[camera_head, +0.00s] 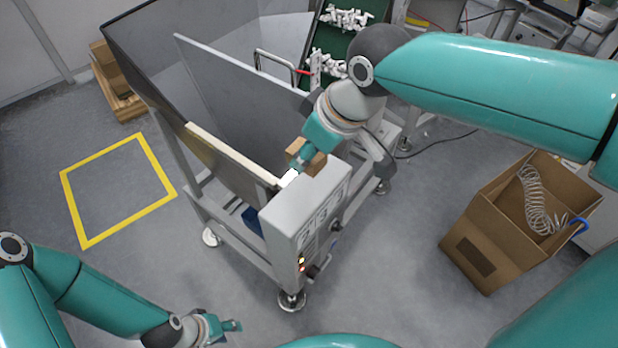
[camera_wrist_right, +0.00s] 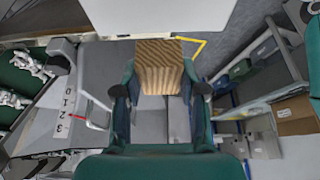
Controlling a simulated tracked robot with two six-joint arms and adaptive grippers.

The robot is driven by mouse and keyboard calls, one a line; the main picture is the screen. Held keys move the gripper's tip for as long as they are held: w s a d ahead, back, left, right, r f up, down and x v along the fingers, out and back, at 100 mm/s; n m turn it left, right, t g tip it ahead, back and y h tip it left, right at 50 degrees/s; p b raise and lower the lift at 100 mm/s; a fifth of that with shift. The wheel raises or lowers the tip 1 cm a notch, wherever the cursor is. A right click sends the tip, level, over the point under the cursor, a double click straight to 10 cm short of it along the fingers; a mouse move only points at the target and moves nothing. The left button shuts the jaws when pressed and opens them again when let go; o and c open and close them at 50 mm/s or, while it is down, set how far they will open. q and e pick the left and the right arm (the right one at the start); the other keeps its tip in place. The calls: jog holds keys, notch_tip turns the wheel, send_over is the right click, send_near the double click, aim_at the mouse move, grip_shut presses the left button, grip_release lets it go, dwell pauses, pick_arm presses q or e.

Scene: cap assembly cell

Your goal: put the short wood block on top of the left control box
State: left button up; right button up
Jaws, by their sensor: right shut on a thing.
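The short wood block (camera_head: 306,157) is held in my right gripper (camera_head: 300,160), over the far end of the grey control box (camera_head: 300,218). I cannot tell whether the block touches the box top. In the right wrist view the block (camera_wrist_right: 158,67) sits between the two fingers of the right gripper (camera_wrist_right: 160,88), its grained face showing. The control box stands on the near corner of a metal frame, with buttons and lights on its side. My left gripper (camera_head: 230,326) is low at the bottom edge, away from the box; its finger opening is unclear.
A grey panel with a pale top edge (camera_head: 235,153) runs up to the box. A bent metal handle (camera_head: 275,62) and a green rack of white parts (camera_head: 335,35) are behind. A cardboard box (camera_head: 478,245) is at right. Yellow-marked floor (camera_head: 118,190) at left is clear.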

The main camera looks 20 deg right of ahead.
aim_at(303, 186)
jog(key=shift+f, duration=3.65)
jog(key=o, duration=1)
jog(key=shift+f, duration=0.1)
jog(key=shift+o, duration=0.2)
jog(key=v, duration=1.2)
